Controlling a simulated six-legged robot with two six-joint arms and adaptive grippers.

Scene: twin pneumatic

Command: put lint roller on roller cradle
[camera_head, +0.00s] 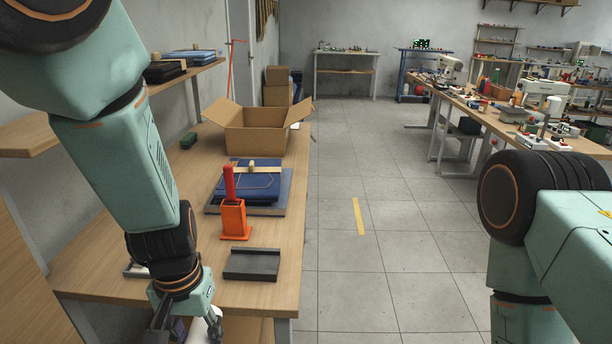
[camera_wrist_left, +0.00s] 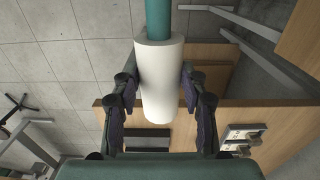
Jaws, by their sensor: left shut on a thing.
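The lint roller (camera_wrist_left: 160,82), a white cylinder with a teal handle, sits between the fingers of my left gripper (camera_wrist_left: 158,100) in the left wrist view. My left gripper also shows in the head view (camera_head: 187,328), shut on the roller, low at the table's front edge; the roller there is mostly hidden. A dark grey flat tray with a raised lip (camera_head: 252,264), probably the roller cradle, lies empty on the table, right of the gripper. My right gripper is out of view.
An orange holder (camera_head: 234,220) with a red upright handle stands behind the tray. Behind it are a blue stack (camera_head: 250,186) and an open cardboard box (camera_head: 255,135). A small white device (camera_wrist_left: 243,134) lies right of the tray in the wrist view. Right of the table is open floor.

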